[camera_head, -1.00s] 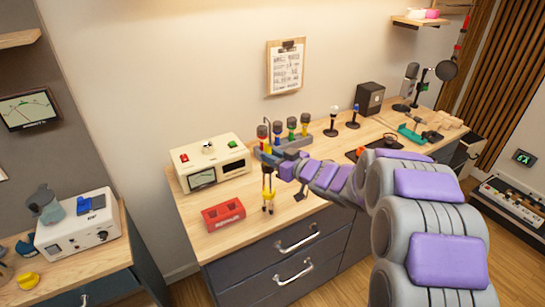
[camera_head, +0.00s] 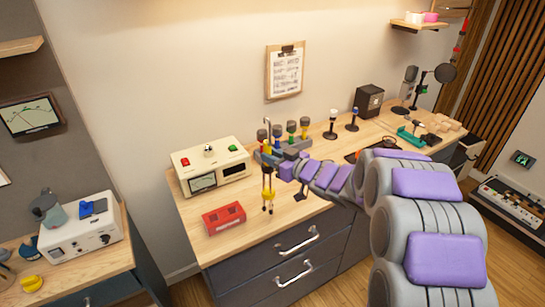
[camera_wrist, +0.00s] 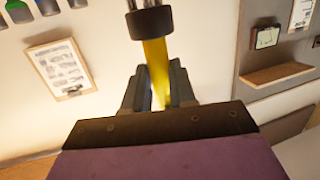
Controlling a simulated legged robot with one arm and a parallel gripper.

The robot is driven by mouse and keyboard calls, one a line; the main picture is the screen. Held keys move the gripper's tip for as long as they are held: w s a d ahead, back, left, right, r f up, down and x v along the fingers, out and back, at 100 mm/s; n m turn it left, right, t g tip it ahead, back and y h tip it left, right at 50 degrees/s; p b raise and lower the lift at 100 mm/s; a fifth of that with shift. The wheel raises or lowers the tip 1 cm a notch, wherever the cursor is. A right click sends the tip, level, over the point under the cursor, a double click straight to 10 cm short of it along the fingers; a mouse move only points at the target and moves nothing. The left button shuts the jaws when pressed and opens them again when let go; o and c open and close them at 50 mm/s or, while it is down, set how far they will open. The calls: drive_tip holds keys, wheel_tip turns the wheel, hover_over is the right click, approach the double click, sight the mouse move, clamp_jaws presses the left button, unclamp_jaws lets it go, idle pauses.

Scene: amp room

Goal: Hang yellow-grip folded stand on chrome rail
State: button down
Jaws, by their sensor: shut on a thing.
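The stand appears held above the desktop; the exact gap is hard to judge. I cannot make out a chrome rail for certain; bright metal bars (camera_head: 298,243) show on the drawer fronts.
A red block (camera_head: 224,218) and a cream meter box (camera_head: 210,168) are on the wooden desk left of the stand. A rack with several colored-band microphones (camera_head: 290,143) stands behind it. A clipboard (camera_head: 285,72) hangs on the wall. The front desktop has some bare room.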

sight(270, 147)
drive_tip(key=shift+r+p, duration=1.5)
drive_tip(key=shift+r, duration=0.1)
